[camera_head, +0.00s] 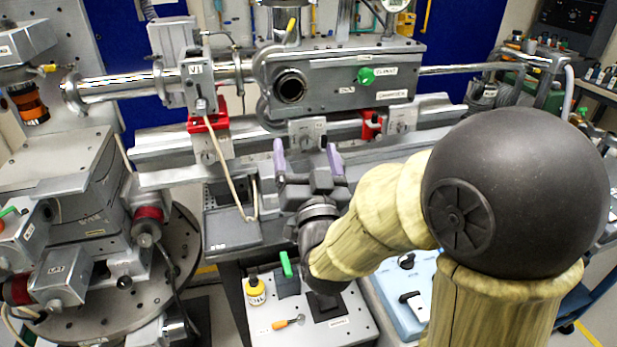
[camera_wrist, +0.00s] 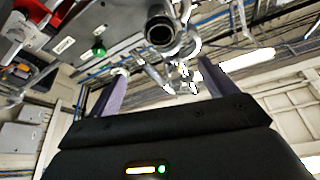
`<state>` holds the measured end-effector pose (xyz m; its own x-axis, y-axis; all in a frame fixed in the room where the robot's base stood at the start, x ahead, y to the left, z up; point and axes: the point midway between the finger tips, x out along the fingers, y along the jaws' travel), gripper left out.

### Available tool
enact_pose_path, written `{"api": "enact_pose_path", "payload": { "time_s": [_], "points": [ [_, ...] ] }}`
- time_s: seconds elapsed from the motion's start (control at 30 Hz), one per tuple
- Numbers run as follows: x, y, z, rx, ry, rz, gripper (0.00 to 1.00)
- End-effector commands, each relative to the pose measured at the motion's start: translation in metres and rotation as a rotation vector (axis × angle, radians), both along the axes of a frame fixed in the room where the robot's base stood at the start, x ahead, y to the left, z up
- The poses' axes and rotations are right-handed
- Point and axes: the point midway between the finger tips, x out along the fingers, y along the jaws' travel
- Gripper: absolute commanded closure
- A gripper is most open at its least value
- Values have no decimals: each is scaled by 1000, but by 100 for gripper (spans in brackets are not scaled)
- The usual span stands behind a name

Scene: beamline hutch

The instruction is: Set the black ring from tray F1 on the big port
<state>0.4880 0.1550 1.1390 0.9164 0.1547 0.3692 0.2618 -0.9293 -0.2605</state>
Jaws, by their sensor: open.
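The chamber (camera_head: 330,78) is a grey metal box on the beamline. A round port (camera_head: 290,88) with a dark opening and dark-looking rim faces forward on its left part; it also shows in the wrist view (camera_wrist: 160,30). I cannot tell whether a separate black ring sits on it. My gripper (camera_head: 307,157) is below and in front of this port, with its purple fingers pointing up, apart and empty. The fingers also show in the wrist view (camera_wrist: 161,88). A pale tray (camera_head: 360,332) is below my wrist; its label is unreadable. I make out no loose black ring.
The tray holds a yellow bottle (camera_head: 255,291), a green-topped block (camera_head: 287,277), an orange-handled tool (camera_head: 288,322) and a dark square pad (camera_head: 328,308). A green knob (camera_head: 366,76) is right of the port. Red clamps (camera_head: 208,122) and a rail lie below the chamber.

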Motion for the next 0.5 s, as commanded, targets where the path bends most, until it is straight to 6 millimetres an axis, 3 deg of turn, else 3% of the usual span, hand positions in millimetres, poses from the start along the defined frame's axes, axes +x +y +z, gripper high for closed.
{"api": "enact_pose_path", "payload": {
  "time_s": [0.5],
  "points": [
    [-17, -3, -8, 0, -4, 3, 16]
  ]
}}
